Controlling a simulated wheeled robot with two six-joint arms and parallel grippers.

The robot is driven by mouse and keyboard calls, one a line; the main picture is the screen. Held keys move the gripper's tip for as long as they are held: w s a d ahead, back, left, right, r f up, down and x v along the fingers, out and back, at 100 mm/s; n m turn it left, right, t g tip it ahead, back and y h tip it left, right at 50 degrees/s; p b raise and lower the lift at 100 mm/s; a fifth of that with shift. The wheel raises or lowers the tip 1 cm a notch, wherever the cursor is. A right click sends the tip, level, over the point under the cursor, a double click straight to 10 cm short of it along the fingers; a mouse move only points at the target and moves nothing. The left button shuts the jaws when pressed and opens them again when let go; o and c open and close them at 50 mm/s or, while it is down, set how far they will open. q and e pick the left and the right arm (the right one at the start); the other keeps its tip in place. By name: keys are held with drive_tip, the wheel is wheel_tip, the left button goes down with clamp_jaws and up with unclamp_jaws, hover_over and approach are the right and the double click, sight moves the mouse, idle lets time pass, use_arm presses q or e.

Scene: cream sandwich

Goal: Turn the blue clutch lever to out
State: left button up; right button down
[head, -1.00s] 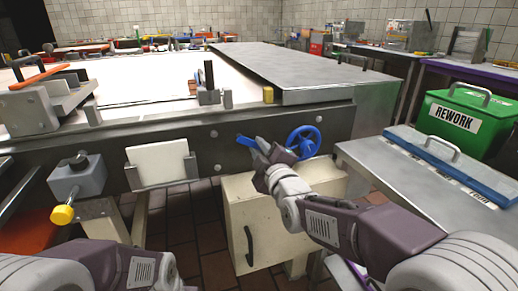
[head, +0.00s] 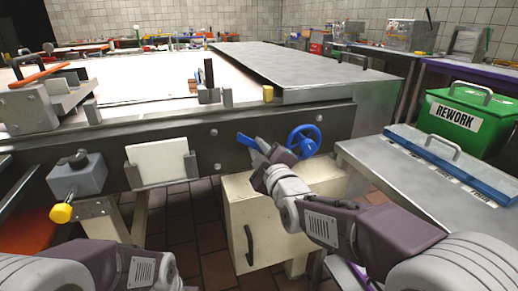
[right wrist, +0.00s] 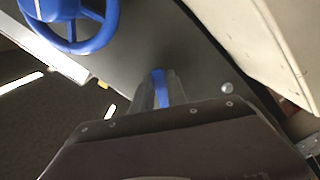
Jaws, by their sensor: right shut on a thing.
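The blue clutch lever (head: 246,140) is on the dark front rail of the machine, left of a blue handwheel (head: 303,140). Its blue end points up and to the left in the head view. My right gripper (head: 264,153) is shut on the lever, and its fingers hide part of it. In the right wrist view, a strip of the blue lever (right wrist: 159,88) shows between the fingertips. The handwheel also shows there at the upper left (right wrist: 72,22). My left arm shows at the lower left of the head view, but its gripper fingers are out of sight.
A cream cabinet (head: 235,212) with a dark handle stands below the rail. A white card (head: 157,162) sits in a holder to the left, near a grey box with a yellow knob (head: 63,213). A green REWORK box (head: 462,117) and a steel side table (head: 400,172) are right.

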drive_tip(key=shift+s+a+f+m+b, duration=0.1)
drive_tip(key=shift+a+f+m+b, duration=0.15)
drive_tip(key=shift+m, duration=0.35)
drive_tip(key=shift+s+a+f+m+b, duration=0.1)
drive_tip(key=shift+a+f+m+b, duration=0.1)
drive_tip(key=shift+f+m, duration=0.3)
drive_tip(key=m, duration=0.3)
drive_tip(key=shift+s+a+f+b, duration=0.1)
drive_tip(key=shift+a+f+b, duration=0.05)
drive_tip(key=shift+a+b, duration=0.25)
drive_tip(key=m, duration=0.1)
drive_tip(key=a+m, duration=0.1)
drive_tip(key=m, duration=0.1)
drive_tip(key=shift+s+a+f, duration=0.15)
drive_tip(key=shift+s+f, duration=0.05)
drive_tip(key=shift+f, duration=0.05)
drive_tip(key=shift+s+a+m+b, duration=0.15)
drive_tip(key=shift+a+m+b, duration=0.25)
drive_tip(key=shift+m, duration=0.9)
drive_tip(key=shift+a, duration=0.1)
drive_tip(key=c, duration=1.3)
unclamp_jaws()
drive_tip(key=shift+r, duration=0.1)
